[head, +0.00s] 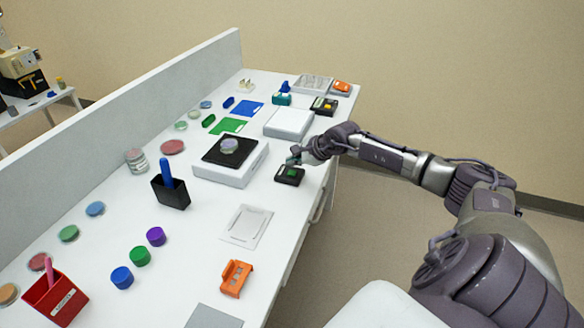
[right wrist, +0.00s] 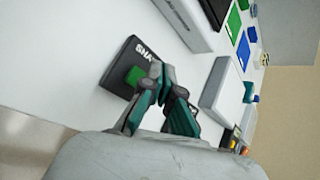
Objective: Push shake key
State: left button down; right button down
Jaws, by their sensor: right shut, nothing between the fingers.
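The shake key is a black box with a green button (head: 291,173) near the right edge of the white bench in the head view. In the right wrist view the black box (right wrist: 118,60) carries white lettering that begins "SHA", partly hidden by my fingers, and its green button (right wrist: 134,76) shows beside the fingertips. My right gripper (head: 293,158) is shut and empty, with its fingertips just over or beside the box. In the right wrist view the gripper (right wrist: 160,82) overlaps the box; I cannot tell whether it touches. My left gripper is out of view.
A white shaker with a black platform (head: 223,150) holds a dish left of the key. A white slab (head: 288,123) and another black key box (head: 323,106) lie behind. A clear tray (head: 247,226) and an orange rack (head: 236,278) lie in front. A grey partition (head: 130,95) runs along the far side.

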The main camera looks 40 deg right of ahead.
aim_at(294, 174)
notch_tip(294, 174, up, 5)
jog(key=shift+r+p, duration=0.15)
jog(key=shift+p, duration=1)
jog(key=shift+s, duration=0.1)
